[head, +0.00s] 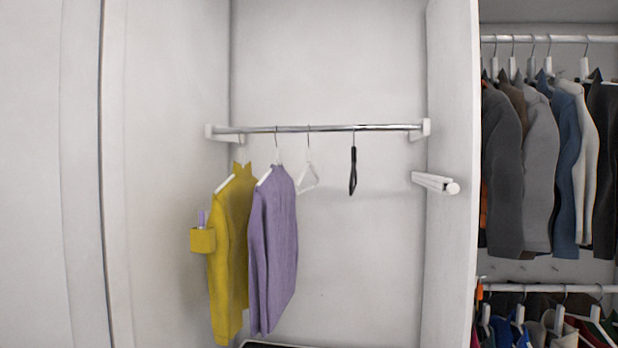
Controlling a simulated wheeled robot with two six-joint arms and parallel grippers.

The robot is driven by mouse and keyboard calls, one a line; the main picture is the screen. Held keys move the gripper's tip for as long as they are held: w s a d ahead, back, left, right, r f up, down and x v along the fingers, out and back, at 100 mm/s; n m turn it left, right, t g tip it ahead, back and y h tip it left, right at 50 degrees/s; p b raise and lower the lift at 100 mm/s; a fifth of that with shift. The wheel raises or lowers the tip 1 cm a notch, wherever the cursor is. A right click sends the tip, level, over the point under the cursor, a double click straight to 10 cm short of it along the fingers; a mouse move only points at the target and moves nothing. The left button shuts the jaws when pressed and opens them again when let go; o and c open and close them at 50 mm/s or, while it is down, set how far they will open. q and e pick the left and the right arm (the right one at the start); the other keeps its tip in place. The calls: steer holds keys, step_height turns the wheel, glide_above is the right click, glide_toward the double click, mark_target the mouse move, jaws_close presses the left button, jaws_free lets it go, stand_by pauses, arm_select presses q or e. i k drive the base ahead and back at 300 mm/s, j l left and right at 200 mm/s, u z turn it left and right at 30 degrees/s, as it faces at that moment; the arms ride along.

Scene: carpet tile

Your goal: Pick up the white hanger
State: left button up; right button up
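An empty white hanger (307,178) hangs by its hook from the metal rail (340,128) in the open closet. It is turned partly edge-on, to the right of the purple sweater and left of a black hanger (353,172). Its triangular frame is clear of clothing. Neither of my grippers is in the head view.
A yellow sweater (231,265) and a purple sweater (273,255) hang on white hangers at the left. A white side panel (452,90) with a short white bar (436,183) bounds the right. Beyond it, many jackets (540,160) hang on another rail.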

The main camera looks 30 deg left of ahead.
mark_target(308, 149)
steer(key=u, duration=1.1)
